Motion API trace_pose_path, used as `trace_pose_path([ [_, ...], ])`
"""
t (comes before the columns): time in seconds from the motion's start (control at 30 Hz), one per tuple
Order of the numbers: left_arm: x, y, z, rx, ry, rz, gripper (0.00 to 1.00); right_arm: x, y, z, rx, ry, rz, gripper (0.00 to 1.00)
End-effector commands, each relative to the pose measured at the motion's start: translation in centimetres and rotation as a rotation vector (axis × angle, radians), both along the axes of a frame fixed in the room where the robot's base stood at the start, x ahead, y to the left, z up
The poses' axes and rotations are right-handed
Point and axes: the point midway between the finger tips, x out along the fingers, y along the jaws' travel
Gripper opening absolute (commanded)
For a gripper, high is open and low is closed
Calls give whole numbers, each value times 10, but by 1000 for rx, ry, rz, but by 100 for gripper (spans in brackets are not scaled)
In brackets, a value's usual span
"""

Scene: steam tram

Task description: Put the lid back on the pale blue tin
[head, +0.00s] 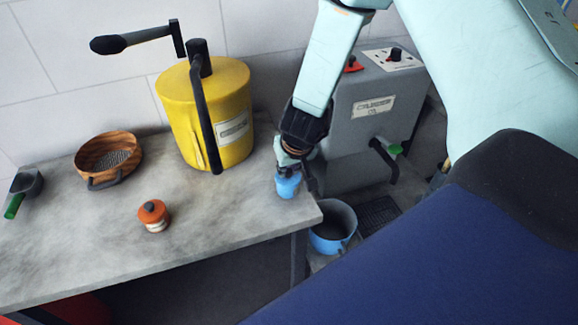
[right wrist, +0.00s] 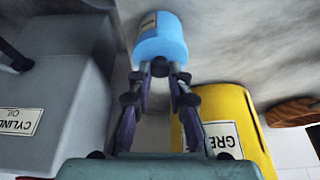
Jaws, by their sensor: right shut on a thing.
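The pale blue tin (head: 288,189) stands upright near the right end of the stone counter; it also shows with its label in the right wrist view (right wrist: 148,22). Its lid (right wrist: 160,46), a brighter blue band, appears in line on the tin's top; I cannot tell if it is fully seated. My right gripper (head: 290,167) is directly above, its fingers shut around the dark knob on the lid. The fingers partly hide the lid in the head view. My left gripper is not in view.
A yellow drum (head: 205,115) with a black handle stands left of the tin. A small orange tin (head: 153,213), wooden sieve (head: 108,152) and green-handled scoop (head: 22,190) lie further left. A grey box (head: 365,115) and blue bucket (head: 333,228) are beyond the counter's right edge.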

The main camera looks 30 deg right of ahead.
Motion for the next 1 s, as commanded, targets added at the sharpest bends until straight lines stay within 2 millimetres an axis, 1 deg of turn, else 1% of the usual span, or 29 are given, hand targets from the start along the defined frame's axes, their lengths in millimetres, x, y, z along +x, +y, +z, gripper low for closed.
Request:
trace_pose_path([
  [0.3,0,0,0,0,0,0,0,0,0,0,0,0,0,0],
  [0.33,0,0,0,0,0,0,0,0,0,0,0,0,0,21],
  [0.6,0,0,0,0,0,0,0,0,0,0,0,0,0,44],
  [0.83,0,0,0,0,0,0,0,0,0,0,0,0,0,45],
  [1.0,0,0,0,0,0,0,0,0,0,0,0,0,-1,59],
])
